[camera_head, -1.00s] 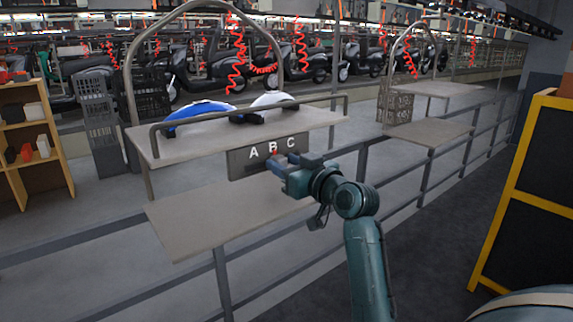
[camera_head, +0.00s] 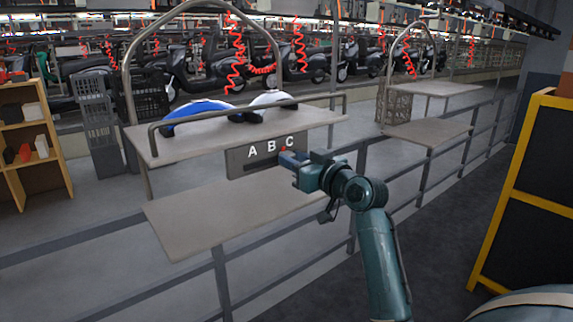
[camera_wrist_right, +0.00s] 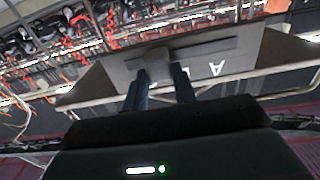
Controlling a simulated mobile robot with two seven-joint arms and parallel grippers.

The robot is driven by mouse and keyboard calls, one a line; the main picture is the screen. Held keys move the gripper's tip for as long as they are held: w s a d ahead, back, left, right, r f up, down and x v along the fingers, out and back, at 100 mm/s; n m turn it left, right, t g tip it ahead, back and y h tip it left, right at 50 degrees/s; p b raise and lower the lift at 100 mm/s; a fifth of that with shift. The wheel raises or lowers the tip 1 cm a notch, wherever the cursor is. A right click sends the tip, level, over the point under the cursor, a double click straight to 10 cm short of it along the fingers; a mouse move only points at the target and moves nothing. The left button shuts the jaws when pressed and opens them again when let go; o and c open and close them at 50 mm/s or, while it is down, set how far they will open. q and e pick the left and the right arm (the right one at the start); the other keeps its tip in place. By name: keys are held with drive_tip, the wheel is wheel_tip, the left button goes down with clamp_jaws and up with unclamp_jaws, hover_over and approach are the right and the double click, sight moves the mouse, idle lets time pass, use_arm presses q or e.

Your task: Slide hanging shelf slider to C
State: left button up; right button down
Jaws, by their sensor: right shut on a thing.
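The hanging shelf (camera_head: 205,215) carries a dark panel (camera_head: 236,161) marked A, B and C from left to right. The slider (camera_head: 284,149) shows as a small red mark on the panel, between B and C and nearer C. My right gripper (camera_head: 287,158) is at the panel, shut on the slider and hiding most of it. In the right wrist view, the two fingers (camera_wrist_right: 160,76) close around the grey slider knob (camera_wrist_right: 155,60) at the panel's slot. The letter A shows there upside down. My left gripper is not in view.
A second hanging shelf (camera_head: 428,133) stands further right. A railing (camera_head: 350,246) runs below the shelves. A yellow-framed dark board (camera_head: 530,180) stands at the right edge.

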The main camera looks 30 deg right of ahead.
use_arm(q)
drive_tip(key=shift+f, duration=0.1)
use_arm(e)
drive_tip(key=d, duration=0.2)
drive_tip(key=shift+w+d+r, duration=0.1)
drive_tip(key=shift+d, duration=0.2)
drive_tip(key=c, duration=1.1)
unclamp_jaws()
drive_tip(key=shift+d, duration=0.1)
use_arm(q)
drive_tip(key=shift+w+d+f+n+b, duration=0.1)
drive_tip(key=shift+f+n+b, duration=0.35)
drive_tip(key=shift+b, duration=0.8)
use_arm(e)
drive_tip(key=s, duration=0.8)
drive_tip(key=s+d, duration=0.1)
drive_tip(key=s, duration=0.4)
